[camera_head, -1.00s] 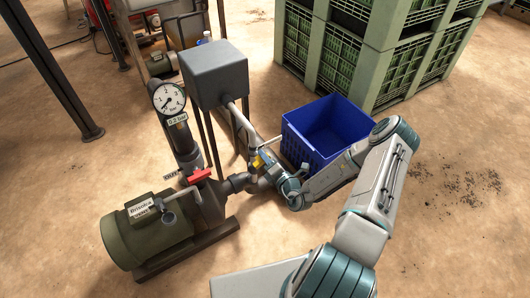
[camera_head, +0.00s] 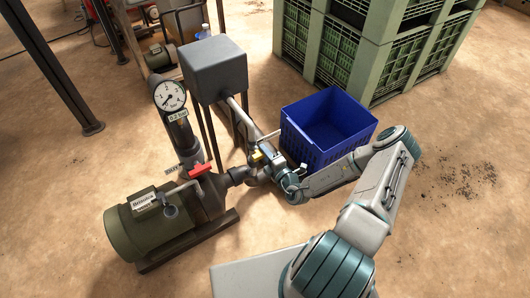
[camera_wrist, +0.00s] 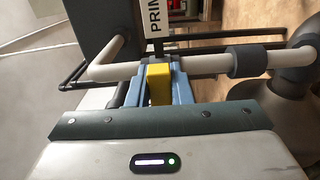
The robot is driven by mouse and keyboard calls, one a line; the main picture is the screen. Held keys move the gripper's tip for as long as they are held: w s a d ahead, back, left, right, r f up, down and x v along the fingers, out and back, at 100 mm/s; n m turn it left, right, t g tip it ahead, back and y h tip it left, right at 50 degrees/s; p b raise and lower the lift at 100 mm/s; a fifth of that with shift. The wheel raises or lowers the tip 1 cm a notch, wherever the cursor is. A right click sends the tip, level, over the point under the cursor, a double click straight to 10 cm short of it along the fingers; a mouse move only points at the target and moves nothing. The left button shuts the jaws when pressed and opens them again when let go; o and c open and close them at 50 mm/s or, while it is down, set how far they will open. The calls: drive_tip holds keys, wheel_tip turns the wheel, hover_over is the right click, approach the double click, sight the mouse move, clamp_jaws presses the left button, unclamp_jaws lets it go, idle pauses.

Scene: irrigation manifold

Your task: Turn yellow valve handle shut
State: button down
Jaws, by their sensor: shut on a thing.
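The yellow valve handle (camera_wrist: 159,84) shows in the wrist view between the two blue-grey fingers of my gripper (camera_wrist: 158,88), which is shut on it. Behind it a white pipe (camera_wrist: 208,64) runs across the picture. In the head view the yellow handle (camera_head: 257,156) is a small patch at the end of my arm, beside the pipework right of the pump. My gripper (camera_head: 263,153) is partly hidden there by my wrist. The valve body is mostly hidden.
A green pump (camera_head: 150,228) with a red handle (camera_head: 203,169) stands left of my gripper. A pressure gauge (camera_head: 169,95) and a grey box (camera_head: 212,68) rise behind. A blue crate (camera_head: 328,128) stands close to my forearm, and green crates (camera_head: 365,50) stand behind it.

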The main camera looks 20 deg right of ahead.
drive_tip(key=c, duration=1.3)
unclamp_jaws()
drive_tip(key=shift+s, duration=0.15)
drive_tip(key=p+v, duration=0.1)
drive_tip(key=v, duration=1.2)
drive_tip(key=shift+s, duration=0.25)
drive_tip(key=shift+d, duration=0.15)
